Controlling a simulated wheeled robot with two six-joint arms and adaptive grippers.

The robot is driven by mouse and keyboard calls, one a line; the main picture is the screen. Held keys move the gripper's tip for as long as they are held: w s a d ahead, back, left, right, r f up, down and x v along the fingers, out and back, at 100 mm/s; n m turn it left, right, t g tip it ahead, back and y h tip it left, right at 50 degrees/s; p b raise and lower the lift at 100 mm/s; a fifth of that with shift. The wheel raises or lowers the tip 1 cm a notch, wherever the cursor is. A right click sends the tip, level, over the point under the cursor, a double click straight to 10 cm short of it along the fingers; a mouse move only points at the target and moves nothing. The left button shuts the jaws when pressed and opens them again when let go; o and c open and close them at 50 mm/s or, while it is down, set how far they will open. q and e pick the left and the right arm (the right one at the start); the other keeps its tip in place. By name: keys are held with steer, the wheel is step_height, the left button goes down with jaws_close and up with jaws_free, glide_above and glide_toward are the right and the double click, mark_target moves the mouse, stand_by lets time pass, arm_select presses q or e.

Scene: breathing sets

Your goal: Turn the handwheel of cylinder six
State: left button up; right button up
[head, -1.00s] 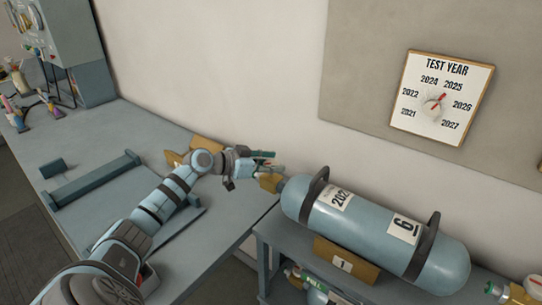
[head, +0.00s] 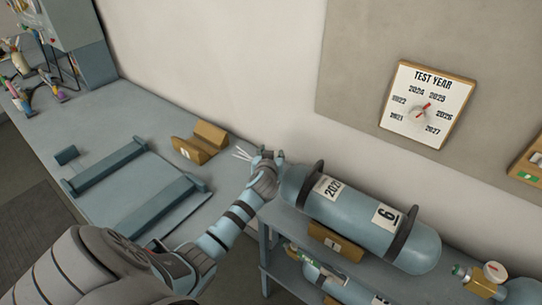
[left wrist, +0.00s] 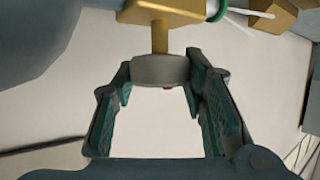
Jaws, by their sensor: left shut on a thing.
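Cylinder six (head: 355,215) is a light blue cylinder with a "6" label, lying on its side on the rack against the wall. In the left wrist view its body shows at the top left (left wrist: 30,35). Its brass valve (left wrist: 170,12) has a stem running to a grey handwheel (left wrist: 160,70). My left gripper (left wrist: 160,78) is shut on the handwheel, one finger on each side of it. In the head view my left gripper (head: 266,154) is at the cylinder's left end and hides the valve and handwheel. My right gripper is not in view.
A wooden block (head: 200,142) and a blue cradle (head: 135,190) stand on the bench (head: 95,115). Another cylinder (head: 325,275) lies on the rack's lower shelf. A test-year dial board (head: 428,105) hangs on the wall. A brass valve (head: 480,280) shows at the lower right.

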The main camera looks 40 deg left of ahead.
arm_select(q)
steer(key=shift+f+n+g+y+b, duration=0.15)
steer(key=shift+n+g+y+b, duration=1.35)
steer(key=shift+n+b, duration=0.3)
steer(key=o, duration=1.2)
steer(key=shift+c, duration=0.2)
steer(key=shift+d, duration=0.1)
steer(key=v, duration=1.2)
